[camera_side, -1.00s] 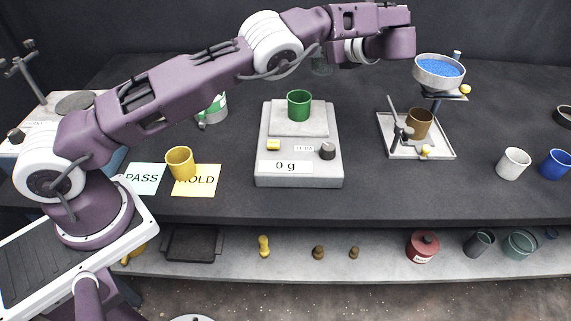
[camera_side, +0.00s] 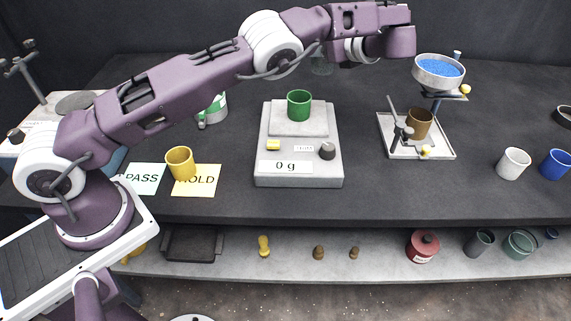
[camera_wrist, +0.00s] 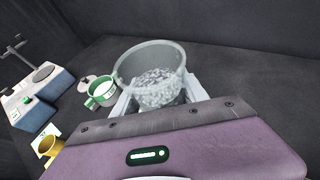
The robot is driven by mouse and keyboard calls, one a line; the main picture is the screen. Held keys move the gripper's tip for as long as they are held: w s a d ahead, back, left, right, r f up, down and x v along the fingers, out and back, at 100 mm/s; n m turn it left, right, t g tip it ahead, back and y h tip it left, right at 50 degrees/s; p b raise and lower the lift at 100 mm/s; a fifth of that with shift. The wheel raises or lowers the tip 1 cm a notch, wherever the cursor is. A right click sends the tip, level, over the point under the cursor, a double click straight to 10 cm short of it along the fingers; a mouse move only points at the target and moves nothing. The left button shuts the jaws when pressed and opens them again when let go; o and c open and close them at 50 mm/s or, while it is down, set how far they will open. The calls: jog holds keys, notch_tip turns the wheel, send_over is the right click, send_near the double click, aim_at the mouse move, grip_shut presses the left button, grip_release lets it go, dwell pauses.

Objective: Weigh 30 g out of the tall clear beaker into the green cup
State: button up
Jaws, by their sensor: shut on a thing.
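The tall clear beaker (camera_wrist: 150,62) holds white beads and fills the middle of the wrist view, tilted. In the side view a little of this beaker (camera_side: 322,67) shows below my arm, above and behind the scale. My gripper (camera_side: 344,52) is shut on it; its fingers are mostly hidden. The green cup (camera_side: 299,104) stands upright on the pan of the scale (camera_side: 263,148), apart from the beaker. The scale's display (camera_side: 285,167) reads 0 g. In the wrist view the green cup is hidden behind the beaker.
A green-and-white vessel (camera_side: 213,112) stands left of the scale. A yellow cup (camera_side: 180,163) stands by the PASS and HOLD cards (camera_side: 206,185). At right are a stand with a blue-filled bowl (camera_side: 438,73), a brown cup (camera_side: 419,122), and white (camera_side: 513,163) and blue (camera_side: 556,164) cups.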

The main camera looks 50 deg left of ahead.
aim_at(313, 64)
dwell(0.3)
jog(key=f, duration=0.1)
jog(key=w+f, duration=0.1)
jog(key=f, duration=0.1)
jog(key=shift+d, duration=0.15)
jog(key=shift+s+n, duration=0.25)
jog(key=shift+n, duration=0.05)
jog(key=shift+s+n+t, duration=0.4)
jog(key=shift+t, duration=0.1)
jog(key=shift+s+a+f+n+t, duration=0.2)
jog(key=shift+s+n+t, duration=0.2)
jog(key=shift+n, duration=0.2)
jog(key=shift+s+a+f+n+t, duration=0.15)
jog(key=shift+s+n+t, duration=0.1)
jog(key=shift+n+t, duration=0.3)
jog(key=shift+d, duration=0.1)
jog(key=shift+f, duration=0.1)
